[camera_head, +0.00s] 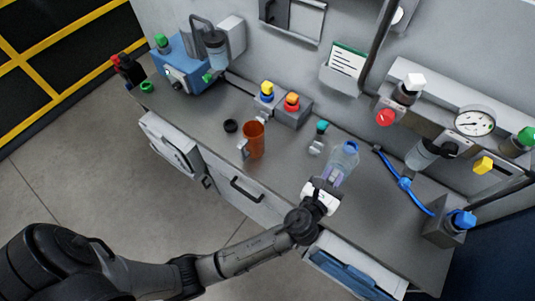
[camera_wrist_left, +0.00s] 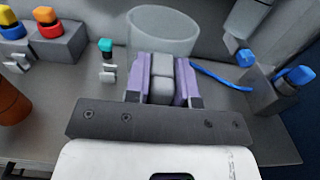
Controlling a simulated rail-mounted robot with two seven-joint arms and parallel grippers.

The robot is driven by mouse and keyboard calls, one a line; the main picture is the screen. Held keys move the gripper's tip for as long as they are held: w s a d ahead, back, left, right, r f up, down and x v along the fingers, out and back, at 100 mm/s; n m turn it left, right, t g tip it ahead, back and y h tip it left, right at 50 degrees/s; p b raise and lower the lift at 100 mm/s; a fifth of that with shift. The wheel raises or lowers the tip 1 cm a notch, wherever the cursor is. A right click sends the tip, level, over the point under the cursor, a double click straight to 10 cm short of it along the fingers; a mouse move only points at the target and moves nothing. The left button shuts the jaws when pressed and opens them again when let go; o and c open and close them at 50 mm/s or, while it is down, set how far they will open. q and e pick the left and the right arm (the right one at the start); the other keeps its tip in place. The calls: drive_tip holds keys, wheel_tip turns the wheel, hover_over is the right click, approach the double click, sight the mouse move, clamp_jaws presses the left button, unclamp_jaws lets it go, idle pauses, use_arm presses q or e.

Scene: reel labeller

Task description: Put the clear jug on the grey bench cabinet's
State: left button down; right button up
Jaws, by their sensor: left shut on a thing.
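The clear jug (camera_head: 345,155) is a see-through bluish vessel toward the right half of the grey bench cabinet's top (camera_head: 195,105). It also shows in the left wrist view (camera_wrist_left: 163,30), upright, just beyond the fingers. My left gripper (camera_head: 331,178) reaches in from the front and is shut on the jug; in the left wrist view its purple fingers (camera_wrist_left: 162,80) close on a grey block-like part on the jug's near side, probably its handle. I cannot tell whether the jug's base touches the bench. My right gripper is not in view.
An orange cup (camera_head: 253,141) and a small teal-topped fitting (camera_head: 319,135) stand left of the jug. A blue hose (camera_head: 404,184) lies to its right, near a blue-knobbed block (camera_head: 450,226). An open drawer (camera_head: 350,270) juts out at the front right. A pressure gauge (camera_head: 474,121) is behind.

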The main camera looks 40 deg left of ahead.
use_arm(q)
drive_tip(key=s+a+f+b, duration=0.1)
drive_tip(key=a+f+b, duration=0.3)
drive_tip(key=a+f, duration=0.6)
drive_tip(key=shift+s+a+f, duration=0.15)
drive_tip(key=shift+a+f, duration=0.1)
drive_tip(key=shift+a, duration=0.35)
drive_tip(key=shift+f, duration=0.15)
drive_tip(key=c, duration=1)
unclamp_jaws()
drive_tip(key=shift+o, duration=0.2)
